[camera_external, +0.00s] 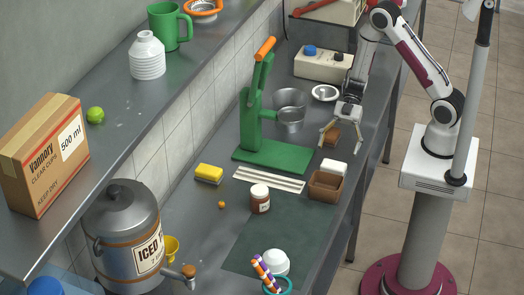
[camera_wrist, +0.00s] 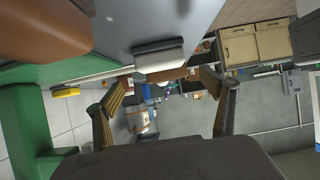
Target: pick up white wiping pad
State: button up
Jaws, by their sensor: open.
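The white wiping pad (camera_external: 333,168) lies on the steel counter beside a brown open box (camera_external: 325,186). In the wrist view the pad (camera_wrist: 158,56) shows as a pale block with rounded edges, ahead of the fingers and roughly centred between them. My gripper (camera_external: 341,150) points down over the counter just behind the pad, between it and the metal bowl. Its fingers are spread, and no contact with the pad shows. The gripper also shows in the wrist view (camera_wrist: 165,78), with ribbed brown finger pads apart.
A green press (camera_external: 265,130) stands left of my gripper, with a metal pot (camera_external: 290,108) beside it. White strips (camera_external: 268,180), a brown jar (camera_external: 260,198) and a yellow sponge (camera_external: 209,174) lie nearby. The counter's right edge is close to the pad.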

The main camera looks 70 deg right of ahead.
aim_at(334, 163)
jog(key=shift+x, duration=0.9)
jog(key=shift+x, duration=2.6)
jog(key=shift+s, duration=0.15)
jog(key=c, duration=1.2)
